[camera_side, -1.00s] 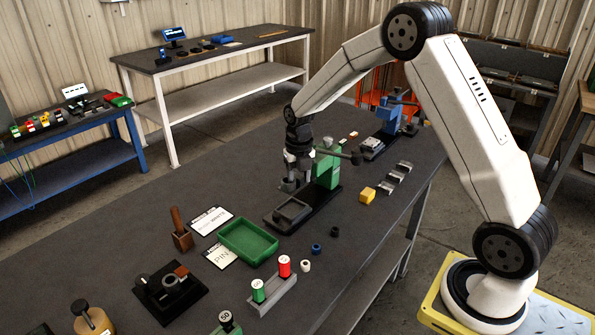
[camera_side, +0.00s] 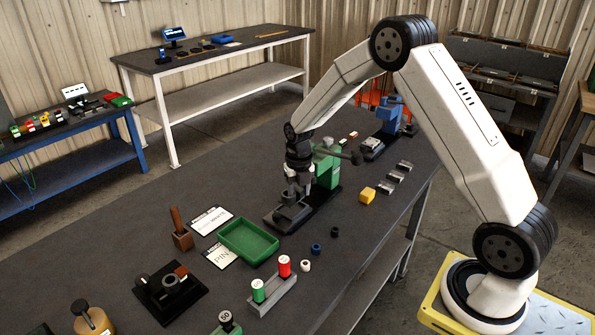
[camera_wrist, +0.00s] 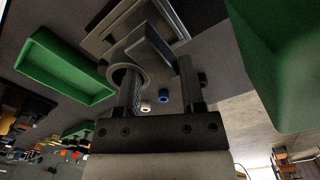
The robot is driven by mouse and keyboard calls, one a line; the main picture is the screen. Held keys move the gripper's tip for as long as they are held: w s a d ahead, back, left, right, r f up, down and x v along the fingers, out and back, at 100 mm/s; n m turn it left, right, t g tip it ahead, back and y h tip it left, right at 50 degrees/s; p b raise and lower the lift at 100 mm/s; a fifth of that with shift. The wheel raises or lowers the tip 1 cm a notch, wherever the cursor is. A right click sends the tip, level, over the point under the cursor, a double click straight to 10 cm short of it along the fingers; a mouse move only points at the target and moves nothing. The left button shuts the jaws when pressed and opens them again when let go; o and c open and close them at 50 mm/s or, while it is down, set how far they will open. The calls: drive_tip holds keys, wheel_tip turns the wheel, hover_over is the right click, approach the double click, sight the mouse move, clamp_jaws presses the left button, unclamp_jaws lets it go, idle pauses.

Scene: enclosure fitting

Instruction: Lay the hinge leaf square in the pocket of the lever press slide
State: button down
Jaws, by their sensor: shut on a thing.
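My gripper (camera_side: 292,196) points down over the lever press slide (camera_side: 273,221) and is shut on the hinge leaf. The wrist view shows the leaf (camera_wrist: 150,45) as a grey plate with a round curled knuckle between my fingers (camera_wrist: 160,78). The leaf looks turned relative to the pocket frame (camera_wrist: 98,38), which lies just beyond it in the wrist view. I cannot tell whether the leaf touches the slide. The green lever press (camera_side: 327,165) stands right behind my gripper, its lever reaching out to the right.
A green tray (camera_side: 248,241) lies front-left of the slide and shows in the wrist view (camera_wrist: 62,68). A blue ring (camera_side: 316,248), a white ring (camera_side: 305,266) and a dark ring (camera_side: 334,232) lie nearby. A yellow block (camera_side: 367,194) is to the right.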

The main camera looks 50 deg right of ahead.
sight(299, 198)
drive_tip(key=shift+f, duration=0.75)
drive_tip(key=shift+f, duration=1)
idle(1.4)
drive_tip(key=shift+c, duration=0.6)
unclamp_jaws()
drive_tip(key=shift+f, duration=0.1)
drive_tip(key=shift+r, duration=4)
